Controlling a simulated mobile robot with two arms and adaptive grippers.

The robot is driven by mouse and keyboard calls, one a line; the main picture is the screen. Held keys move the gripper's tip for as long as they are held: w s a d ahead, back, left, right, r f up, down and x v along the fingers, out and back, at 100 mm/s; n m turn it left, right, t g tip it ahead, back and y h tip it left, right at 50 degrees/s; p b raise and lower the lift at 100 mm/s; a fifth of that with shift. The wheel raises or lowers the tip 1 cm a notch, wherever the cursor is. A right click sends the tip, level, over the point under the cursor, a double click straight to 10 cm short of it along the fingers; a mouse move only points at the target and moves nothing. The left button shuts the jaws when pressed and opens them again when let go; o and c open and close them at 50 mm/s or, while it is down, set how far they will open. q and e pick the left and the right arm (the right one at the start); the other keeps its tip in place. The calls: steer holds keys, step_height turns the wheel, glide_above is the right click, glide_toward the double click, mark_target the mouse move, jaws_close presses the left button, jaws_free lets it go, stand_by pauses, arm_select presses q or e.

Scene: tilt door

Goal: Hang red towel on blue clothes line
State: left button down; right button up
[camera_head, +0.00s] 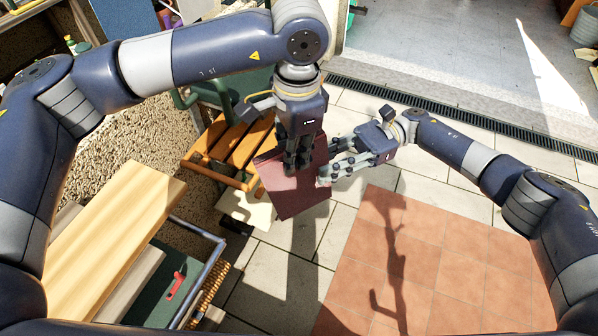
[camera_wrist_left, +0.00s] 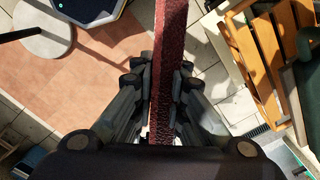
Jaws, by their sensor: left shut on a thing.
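A dark red towel (camera_head: 295,195) hangs as a flat, stiff-looking sheet in the middle of the head view. My left gripper (camera_head: 297,170) comes down from above and is shut on the towel near its upper part. In the left wrist view the towel (camera_wrist_left: 168,60) shows edge-on as a narrow strip between the fingers (camera_wrist_left: 162,100). My right gripper (camera_head: 326,165) is at the towel's right edge with its fingers spread. I cannot tell whether it touches the towel. I cannot make out a blue clothes line in either view.
A wooden slatted chair (camera_head: 235,150) stands behind and left of the towel. A light wooden board (camera_head: 115,240) and a cart with a metal rail (camera_head: 205,265) holding a red-handled tool (camera_head: 176,284) are at lower left. Open tiled floor (camera_head: 440,255) lies to the right.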

mark_target(289, 179)
steer(key=x, duration=0.7)
